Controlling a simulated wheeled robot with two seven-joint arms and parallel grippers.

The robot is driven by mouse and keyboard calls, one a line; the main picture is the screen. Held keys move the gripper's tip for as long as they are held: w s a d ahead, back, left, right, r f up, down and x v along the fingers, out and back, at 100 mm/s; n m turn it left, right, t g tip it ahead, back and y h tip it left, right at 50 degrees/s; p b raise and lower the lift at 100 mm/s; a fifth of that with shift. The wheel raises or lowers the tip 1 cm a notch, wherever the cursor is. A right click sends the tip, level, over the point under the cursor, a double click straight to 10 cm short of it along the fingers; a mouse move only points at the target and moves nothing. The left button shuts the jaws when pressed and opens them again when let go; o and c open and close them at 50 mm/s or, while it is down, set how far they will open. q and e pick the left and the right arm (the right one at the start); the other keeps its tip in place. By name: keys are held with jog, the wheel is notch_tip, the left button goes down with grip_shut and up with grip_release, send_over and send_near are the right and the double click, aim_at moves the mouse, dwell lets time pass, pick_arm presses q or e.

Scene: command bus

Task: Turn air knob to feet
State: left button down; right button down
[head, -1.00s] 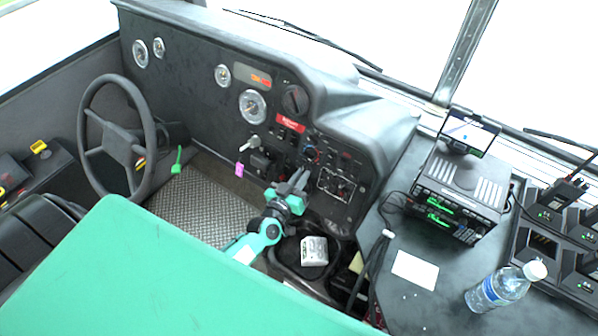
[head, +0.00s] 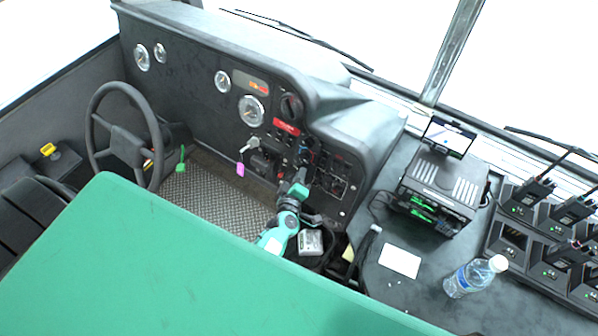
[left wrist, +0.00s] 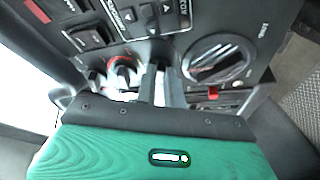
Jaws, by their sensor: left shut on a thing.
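The control panel (head: 335,182) is on the right part of the dark dashboard. My left gripper (head: 301,176) reaches up to this panel; its dark fingers also show in the left wrist view (left wrist: 161,78). They are close together, shut on what seems to be the air knob. That knob is mostly hidden by the fingers, so its pointer setting cannot be read. A knob with a red arc (left wrist: 122,66) is just left of the fingers in the wrist view, and a large black round knob (left wrist: 218,62) is to their right. My right gripper is not in view.
The steering wheel (head: 122,135) is at the left. A radio unit (head: 440,190), a white card (head: 399,260) and a water bottle (head: 473,277) stand on the right console. A key with a pink tag (head: 240,170) hangs left of my gripper.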

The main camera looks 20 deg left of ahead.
pick_arm(q)
jog(key=shift+w+r+n+g+p, duration=0.3)
jog(key=shift+r+n+p, duration=0.15)
jog(key=shift+n+p, duration=0.35)
jog(key=shift+a, duration=0.1)
jog(key=c, duration=1.5)
grip_release()
jog(key=shift+s, duration=0.1)
jog(key=shift+f, duration=0.1)
jog(key=shift+s+f, duration=0.1)
jog(key=shift+f, duration=0.15)
